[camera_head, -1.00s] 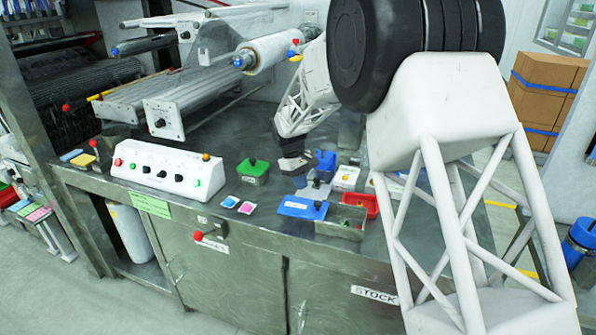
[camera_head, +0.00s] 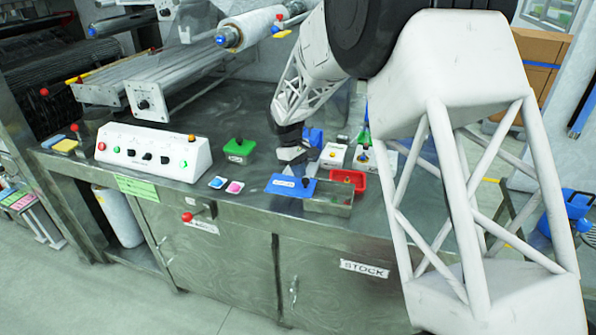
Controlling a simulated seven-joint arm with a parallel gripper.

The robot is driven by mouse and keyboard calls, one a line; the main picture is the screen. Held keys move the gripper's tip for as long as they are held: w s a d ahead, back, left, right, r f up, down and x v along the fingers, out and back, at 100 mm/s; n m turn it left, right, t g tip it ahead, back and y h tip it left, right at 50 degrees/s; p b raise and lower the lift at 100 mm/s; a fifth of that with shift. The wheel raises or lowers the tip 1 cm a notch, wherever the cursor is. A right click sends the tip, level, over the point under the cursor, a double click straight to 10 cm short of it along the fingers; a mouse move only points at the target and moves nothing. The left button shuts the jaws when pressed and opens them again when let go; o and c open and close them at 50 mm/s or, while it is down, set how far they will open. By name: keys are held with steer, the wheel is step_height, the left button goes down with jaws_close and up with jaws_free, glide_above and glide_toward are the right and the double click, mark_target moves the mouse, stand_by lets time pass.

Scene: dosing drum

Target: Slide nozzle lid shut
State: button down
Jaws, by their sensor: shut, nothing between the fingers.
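My gripper (camera_head: 292,153) is shut and empty, low over the steel bench. It is right of a green box with a dark knob (camera_head: 239,149) and behind a flat blue lid (camera_head: 288,186). I cannot tell which part is the nozzle lid. Whether the gripper touches anything is unclear.
A red tray (camera_head: 348,178) and a white box (camera_head: 333,156) stand right of the gripper. A white control panel (camera_head: 152,152) is at the left. Blue and pink pads (camera_head: 226,184) lie near the front edge. The bench (camera_head: 200,108) behind the panel is largely clear.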

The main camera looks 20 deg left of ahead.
steer(key=d, duration=1.3)
steer(key=shift+w, duration=0.4)
steer(key=shift+w+a, duration=0.25)
steer(key=shift+a, duration=0.3)
steer(key=w+a+v, duration=0.1)
steer(key=v, duration=1)
steer(key=shift+a, duration=0.5)
